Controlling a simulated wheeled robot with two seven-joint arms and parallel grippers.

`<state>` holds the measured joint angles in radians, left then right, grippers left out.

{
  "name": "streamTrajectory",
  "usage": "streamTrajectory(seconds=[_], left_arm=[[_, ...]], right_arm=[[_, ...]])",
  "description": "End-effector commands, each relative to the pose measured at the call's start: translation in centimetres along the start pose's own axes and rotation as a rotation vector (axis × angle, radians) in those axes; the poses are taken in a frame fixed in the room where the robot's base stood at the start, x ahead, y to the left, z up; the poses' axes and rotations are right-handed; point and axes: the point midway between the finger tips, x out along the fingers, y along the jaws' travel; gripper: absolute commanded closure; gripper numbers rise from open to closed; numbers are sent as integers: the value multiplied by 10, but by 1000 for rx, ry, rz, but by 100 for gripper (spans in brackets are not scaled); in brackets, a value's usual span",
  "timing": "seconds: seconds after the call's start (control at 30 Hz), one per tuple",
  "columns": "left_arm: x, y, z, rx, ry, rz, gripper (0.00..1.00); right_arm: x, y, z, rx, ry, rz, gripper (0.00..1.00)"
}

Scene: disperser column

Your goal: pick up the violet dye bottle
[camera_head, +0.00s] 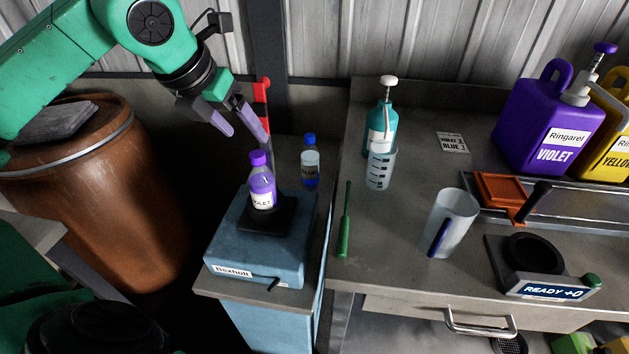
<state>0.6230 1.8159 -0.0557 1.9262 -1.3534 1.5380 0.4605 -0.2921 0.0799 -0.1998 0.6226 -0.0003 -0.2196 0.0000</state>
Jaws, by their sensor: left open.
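The violet dye bottle (262,184) is clear with violet liquid, a purple cap and a label. It stands upright on the black plate of the blue Boxholt machine (240,262). My left gripper (248,134) is open, with its purple fingertips above and slightly left of the bottle's cap in the picture. Nothing is between the fingers, and they appear apart from the bottle. My right gripper is not in view.
A blue-capped bottle (310,160) stands behind the machine, near a red-topped post (262,95). A brown barrel (110,200) is left.

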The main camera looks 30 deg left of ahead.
Motion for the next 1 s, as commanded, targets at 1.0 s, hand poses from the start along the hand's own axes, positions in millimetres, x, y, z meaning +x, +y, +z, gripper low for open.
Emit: streamTrajectory(seconds=[1.0], left_arm=[[142, 12, -1, 8, 2, 41, 26]], right_arm=[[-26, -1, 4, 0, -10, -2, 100]])
